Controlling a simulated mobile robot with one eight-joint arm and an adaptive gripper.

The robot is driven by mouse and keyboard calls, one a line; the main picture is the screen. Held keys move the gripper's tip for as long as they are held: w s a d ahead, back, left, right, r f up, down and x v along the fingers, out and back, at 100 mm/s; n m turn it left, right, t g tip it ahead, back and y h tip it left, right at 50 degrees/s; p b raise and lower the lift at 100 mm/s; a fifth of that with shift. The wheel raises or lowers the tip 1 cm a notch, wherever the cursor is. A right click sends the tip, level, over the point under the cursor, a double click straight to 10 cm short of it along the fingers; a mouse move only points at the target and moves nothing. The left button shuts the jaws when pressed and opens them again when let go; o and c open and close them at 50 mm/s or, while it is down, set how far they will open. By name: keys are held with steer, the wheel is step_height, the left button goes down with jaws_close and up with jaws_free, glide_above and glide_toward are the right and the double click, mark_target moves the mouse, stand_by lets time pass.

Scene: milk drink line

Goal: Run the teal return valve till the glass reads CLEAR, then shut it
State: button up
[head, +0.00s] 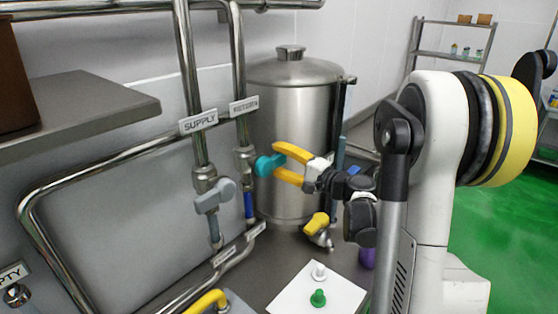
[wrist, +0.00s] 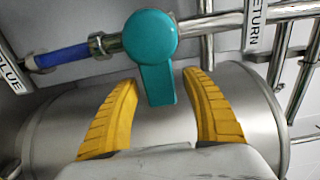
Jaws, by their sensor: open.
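The teal return valve (head: 266,165) sits on the pipe under the RETURN sign (head: 244,106). In the wrist view its round teal hub (wrist: 150,38) has a lever pointing down toward my gripper. My gripper (head: 277,160) has its yellow fingers open, one on each side of the lever's end; in the wrist view there are gaps on both sides (wrist: 160,78). Whether a finger touches the valve cannot be told from the head view. A blue tube section, apparently the glass (head: 249,205), is below the valve and is blue in the wrist view too (wrist: 62,57).
A grey supply valve (head: 214,196) stands left on the SUPPLY pipe. A steel tank (head: 293,130) stands behind my gripper. A yellow-handled tap (head: 317,223) is below. A white sheet (head: 290,293) holds a white and a green piece. A grey shelf (head: 85,105) juts in at left.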

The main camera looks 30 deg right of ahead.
mark_target(275, 156)
jaws_close()
steer(key=shift+r, duration=0.15)
steer(key=r+n, duration=0.1)
steer(key=n, duration=0.1)
steer(key=r+n, duration=0.1)
steer(key=n, duration=0.1)
steer(key=shift+s+a, duration=0.1)
steer(key=shift+a, duration=0.1)
steer(key=n, duration=0.1)
steer(key=r+n, duration=0.1)
steer(key=n, duration=0.1)
steer(key=a+r+n, duration=0.1)
steer(key=n, duration=0.1)
steer(key=shift+s+a, duration=0.1)
steer(key=shift+s, duration=0.1)
steer(key=n, duration=0.1)
steer(key=a+n, duration=0.1)
steer(key=n, duration=0.1)
steer(key=r+n, duration=0.1)
steer(key=shift+s+a+r, duration=0.1)
steer(key=shift+s+a, duration=0.25)
steer(key=shift+s+a+r+n, duration=0.1)
steer(key=shift+a+n, duration=0.25)
steer(key=shift+n, duration=0.5)
steer(key=shift+s+a+r+n, duration=0.15)
steer(key=shift+a+n, duration=0.2)
steer(key=shift+n, duration=0.45)
steer(key=shift+s+a+f+n, duration=0.1)
steer(key=shift+a+n, duration=0.25)
steer(key=shift+n, duration=0.5)
